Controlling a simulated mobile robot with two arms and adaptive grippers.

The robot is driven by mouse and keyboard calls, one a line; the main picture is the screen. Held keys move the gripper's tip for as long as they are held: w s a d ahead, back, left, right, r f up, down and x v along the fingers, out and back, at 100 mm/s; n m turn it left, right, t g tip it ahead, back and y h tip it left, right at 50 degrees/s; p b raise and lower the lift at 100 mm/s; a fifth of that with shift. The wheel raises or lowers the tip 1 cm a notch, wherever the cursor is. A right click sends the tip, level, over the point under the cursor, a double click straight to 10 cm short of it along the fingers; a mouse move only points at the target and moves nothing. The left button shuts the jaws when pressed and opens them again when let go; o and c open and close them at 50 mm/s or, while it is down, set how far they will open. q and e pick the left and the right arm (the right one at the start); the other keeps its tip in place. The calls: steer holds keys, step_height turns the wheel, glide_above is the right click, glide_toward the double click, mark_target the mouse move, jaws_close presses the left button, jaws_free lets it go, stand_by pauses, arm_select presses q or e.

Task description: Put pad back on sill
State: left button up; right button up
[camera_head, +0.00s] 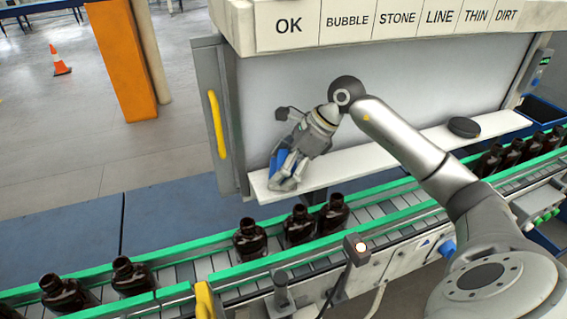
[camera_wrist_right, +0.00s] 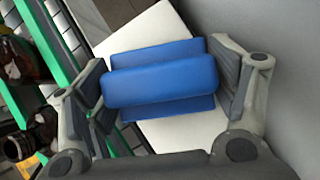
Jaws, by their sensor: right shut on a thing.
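A blue pad (camera_wrist_right: 160,85) sits between the two fingers of my right gripper (camera_wrist_right: 165,90), which is shut on it. In the head view the right gripper (camera_head: 284,172) hangs fingers-down over the left end of the white sill (camera_head: 362,158). Part of the blue pad (camera_head: 283,161) shows between the fingers there. In the right wrist view the white sill (camera_wrist_right: 148,28) lies behind the pad; I cannot tell whether the pad touches it. My left gripper is not in view.
A dark round object (camera_head: 464,127) lies on the sill's right part. Below the sill runs a green-railed conveyor (camera_head: 205,268) with several amber bottles (camera_head: 250,240). A panel with a yellow handle (camera_head: 216,124) stands left of the sill. The middle of the sill is clear.

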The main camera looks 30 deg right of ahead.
steer(key=shift+f, duration=0.15)
steer(key=o, duration=0.8)
steer(key=shift+c, duration=0.2)
steer(key=shift+r, duration=0.25)
steer(key=b+v, duration=0.2)
steer(key=v, duration=0.4)
steer(key=shift+s+d+r, duration=0.15)
steer(key=shift+d, duration=0.05)
steer(key=shift+s+d+r, duration=0.1)
steer(key=shift+s+r, duration=0.05)
steer(key=shift+r, duration=0.25)
